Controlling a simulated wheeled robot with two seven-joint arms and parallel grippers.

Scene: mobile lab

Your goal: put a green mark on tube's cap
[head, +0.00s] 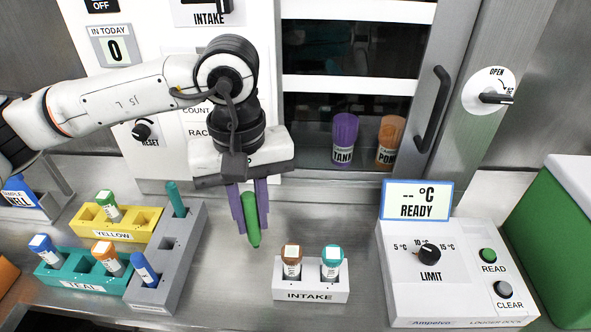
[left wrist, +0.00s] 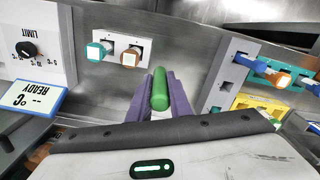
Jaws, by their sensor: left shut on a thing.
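My left gripper (head: 249,222) is shut on a green marker (head: 251,218) and holds it tip down above the counter. The marker also shows between the purple fingers in the left wrist view (left wrist: 160,90). To its right stands a white INTAKE rack (head: 311,292) with two upright tubes, one with a brown cap (head: 291,254) and one with a teal cap (head: 332,255). Both caps have a pale square on top and show no green mark that I can make out. The marker is apart from both tubes. My right gripper is not in view.
A grey holder (head: 184,262) with a teal and a blue marker stands at left. Beside it are a yellow rack (head: 146,222) and a teal rack (head: 82,282) with capped tubes. A reader with a LIMIT dial (head: 430,254) stands at right. The counter between is clear.

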